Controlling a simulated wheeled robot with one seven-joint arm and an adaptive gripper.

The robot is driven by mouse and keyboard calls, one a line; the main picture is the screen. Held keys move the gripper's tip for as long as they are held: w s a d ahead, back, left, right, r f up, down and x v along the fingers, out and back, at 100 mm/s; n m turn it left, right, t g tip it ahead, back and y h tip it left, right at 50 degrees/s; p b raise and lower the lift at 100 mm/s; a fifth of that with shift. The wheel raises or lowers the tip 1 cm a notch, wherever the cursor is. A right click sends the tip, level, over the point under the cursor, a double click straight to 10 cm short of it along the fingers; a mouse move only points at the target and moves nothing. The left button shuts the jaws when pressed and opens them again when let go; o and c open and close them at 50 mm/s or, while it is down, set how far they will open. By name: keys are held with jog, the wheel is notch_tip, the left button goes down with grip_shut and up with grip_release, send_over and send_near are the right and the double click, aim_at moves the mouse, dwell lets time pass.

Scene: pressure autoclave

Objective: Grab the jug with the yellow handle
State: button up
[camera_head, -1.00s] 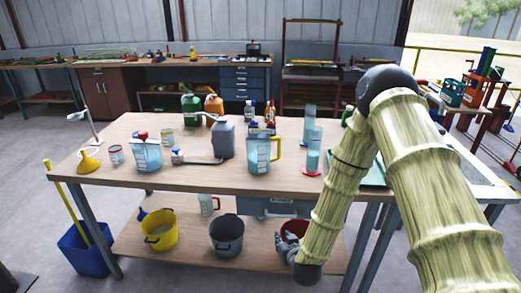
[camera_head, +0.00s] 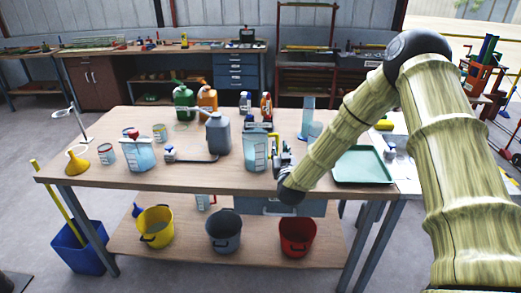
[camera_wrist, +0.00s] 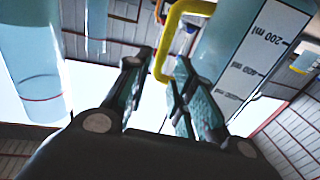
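The jug (camera_head: 254,152) is clear with pale blue contents and stands on the table, just left of my gripper (camera_head: 283,157) in the head view. My gripper partly hides its handle side there. In the wrist view the jug (camera_wrist: 238,50) fills the upper right, with printed volume marks. Its yellow handle (camera_wrist: 168,42) hangs in front of my fingers. My gripper (camera_wrist: 160,75) is open, and the lower bend of the handle appears between the fingertips. Contact with the handle cannot be told.
A tall blue cylinder (camera_wrist: 30,60) is on the left in the wrist view. A grey can (camera_head: 217,133) stands behind left of the jug, with bottles (camera_head: 265,106) behind. A green tray (camera_head: 362,166) lies to the right. Buckets (camera_head: 297,236) stand on the lower shelf.

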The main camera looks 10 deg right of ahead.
aim_at(278, 145)
jog(key=w, duration=0.1)
jog(key=w+f+p, duration=0.1)
jog(key=w, duration=0.2)
jog(key=shift+w+d+f+p, duration=0.1)
jog(key=shift+d+f+p, duration=0.1)
jog(key=shift+d+p, duration=0.1)
jog(key=shift+w+d+p, duration=0.1)
jog(key=shift+w+p, duration=0.2)
jog(key=shift+w, duration=0.55)
jog(key=shift+w+f, duration=0.25)
jog(key=shift+w, duration=0.2)
jog(key=shift+s+r, duration=0.1)
jog(key=shift+r, duration=0.05)
grip_shut()
